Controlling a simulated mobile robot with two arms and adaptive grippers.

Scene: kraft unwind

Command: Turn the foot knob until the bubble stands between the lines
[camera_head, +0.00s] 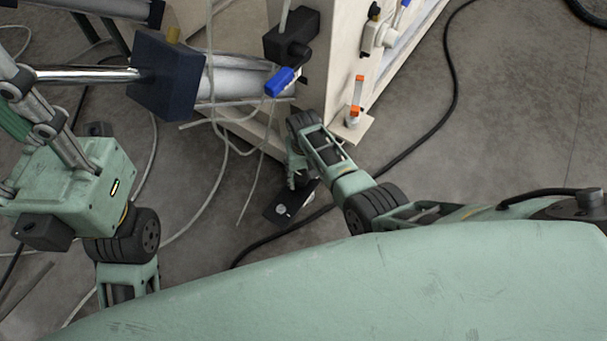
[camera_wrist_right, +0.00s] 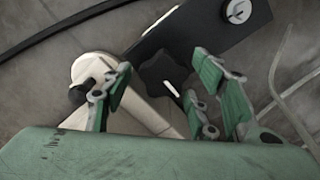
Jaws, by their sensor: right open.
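The foot knob (camera_wrist_right: 163,75), dark and lobed, shows in the right wrist view above a dark foot plate (camera_wrist_right: 205,32). In the head view my right gripper (camera_head: 297,172) points down beside the cabinet's near corner and hides the knob. The foot plate (camera_head: 272,213) shows below it. An orange-capped vial (camera_head: 356,93) stands on the cabinet's bracket; its bubble and lines are too small to read. My left gripper (camera_head: 35,105) is at the left edge, its opening unclear.
The pale cabinet (camera_head: 335,45) rises just behind my right gripper. A metal roller with a dark block (camera_head: 165,75) and a blue-handled part (camera_head: 280,80) lie left of it. Loose pale cables hang nearby. A black cable (camera_head: 420,135) crosses the floor.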

